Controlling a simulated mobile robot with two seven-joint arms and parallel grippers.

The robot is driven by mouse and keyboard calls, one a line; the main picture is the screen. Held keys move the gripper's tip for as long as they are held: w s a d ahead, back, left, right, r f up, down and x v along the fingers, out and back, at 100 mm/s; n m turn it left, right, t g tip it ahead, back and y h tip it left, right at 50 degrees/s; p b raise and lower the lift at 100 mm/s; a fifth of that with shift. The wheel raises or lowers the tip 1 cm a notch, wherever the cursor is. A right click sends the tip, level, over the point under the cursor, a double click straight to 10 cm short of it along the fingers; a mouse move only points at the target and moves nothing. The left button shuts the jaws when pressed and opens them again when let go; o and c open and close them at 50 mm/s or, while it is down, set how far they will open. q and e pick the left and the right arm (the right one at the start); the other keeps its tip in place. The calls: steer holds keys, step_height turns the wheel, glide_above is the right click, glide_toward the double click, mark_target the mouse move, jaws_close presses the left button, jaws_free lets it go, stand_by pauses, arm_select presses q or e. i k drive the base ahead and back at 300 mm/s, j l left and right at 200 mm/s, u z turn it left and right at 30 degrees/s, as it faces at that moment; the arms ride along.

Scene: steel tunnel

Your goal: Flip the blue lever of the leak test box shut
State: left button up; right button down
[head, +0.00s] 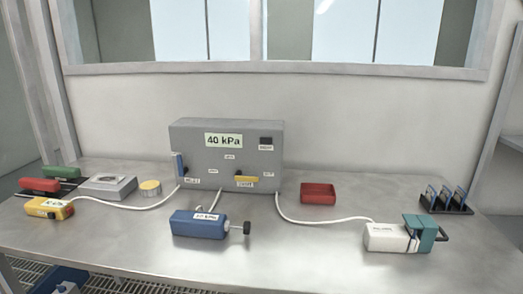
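The leak test box (228,158) is a grey box standing at the back middle of the steel table, with a "40 kPa" label (224,140) on its front. Its blue lever (179,164) is at the left end of the front and stands roughly upright above a dark pivot. A small label sits beside its lower end. A yellow lever (246,178) lies horizontal lower on the front, right of the middle. Neither of my grippers shows in the head view, and nothing touches the box's levers.
A red tray (318,194), grey block (108,186) and black rack (446,202) also stand here.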

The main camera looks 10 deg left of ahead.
mark_target(182, 172)
steer(key=j+z, duration=0.2)
steer(key=j, duration=0.25)
steer(key=j+z, duration=0.2)
steer(key=j, duration=0.2)
steer(key=k+j+z, duration=0.1)
steer(key=j+z, duration=0.15)
steer(key=j, duration=0.15)
steer(key=k+j+z, duration=0.2)
steer(key=j, duration=0.2)
steer(key=j+z, duration=0.2)
steer(key=j, duration=0.2)
steer(key=k, duration=0.05)
